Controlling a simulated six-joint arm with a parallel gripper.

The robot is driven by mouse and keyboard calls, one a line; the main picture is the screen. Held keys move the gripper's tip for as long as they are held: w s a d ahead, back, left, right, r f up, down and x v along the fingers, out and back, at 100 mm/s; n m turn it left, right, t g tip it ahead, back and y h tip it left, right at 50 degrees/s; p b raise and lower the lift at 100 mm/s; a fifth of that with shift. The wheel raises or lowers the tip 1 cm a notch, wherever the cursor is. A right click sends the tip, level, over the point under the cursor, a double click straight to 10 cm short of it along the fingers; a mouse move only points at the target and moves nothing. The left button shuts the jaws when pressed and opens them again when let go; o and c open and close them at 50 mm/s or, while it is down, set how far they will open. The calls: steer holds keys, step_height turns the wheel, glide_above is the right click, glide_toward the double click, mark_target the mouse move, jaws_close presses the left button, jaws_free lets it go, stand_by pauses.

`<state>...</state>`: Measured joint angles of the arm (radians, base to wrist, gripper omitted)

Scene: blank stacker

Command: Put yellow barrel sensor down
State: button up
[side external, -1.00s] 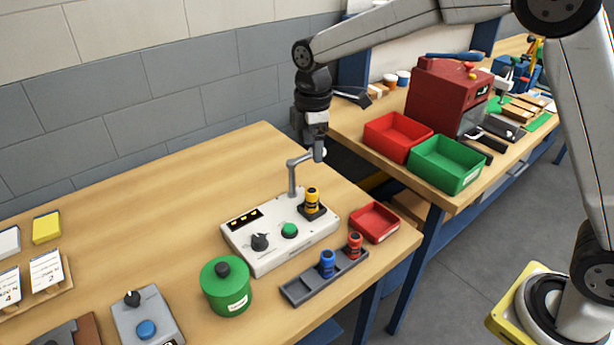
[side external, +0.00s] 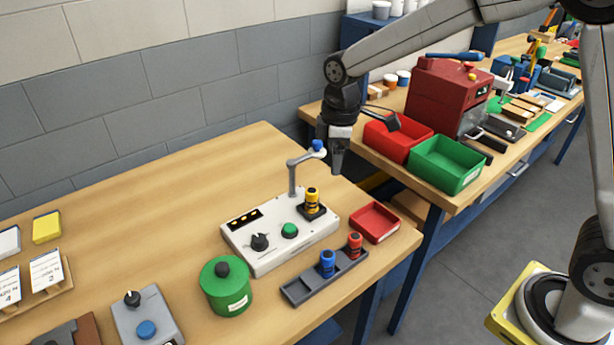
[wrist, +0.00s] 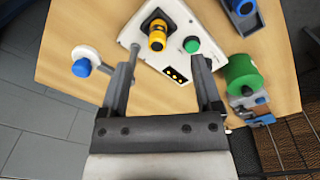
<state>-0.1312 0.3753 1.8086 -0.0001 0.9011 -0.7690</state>
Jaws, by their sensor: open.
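The yellow barrel sensor (side external: 312,196) with dark bands stands upright in the black socket on the white test box (side external: 262,262). In the wrist view the sensor (wrist: 157,38) sits beyond my fingertips, beside the green button (wrist: 192,45). My gripper (side external: 338,165) hangs above and behind the box, to the right of the bent grey post. In the wrist view my gripper (wrist: 166,75) is open, with nothing between its fingers, and apart from the sensor.
A grey rack (side external: 298,292) holds a blue sensor (side external: 327,263) and a red sensor (side external: 355,245). A small red tray (side external: 366,230) lies right of the box, and a green canister (side external: 216,297) in front. The blue-capped post (side external: 293,178) stands close to my gripper.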

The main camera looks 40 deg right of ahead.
steer(key=s+d+f+m, duration=0.2)
steer(key=s+m, duration=0.1)
steer(key=s, duration=0.2)
steer(key=s+d+f+m+t, duration=0.1)
steer(key=s+d+f+m, duration=0.1)
steer(key=s+m, duration=0.2)
steer(key=s+d+f+m+t, duration=0.1)
steer(key=s+d+f+m, duration=0.1)
steer(key=s, duration=0.5)
steer(key=shift+s+m, duration=0.25)
steer(key=shift+m, duration=0.45)
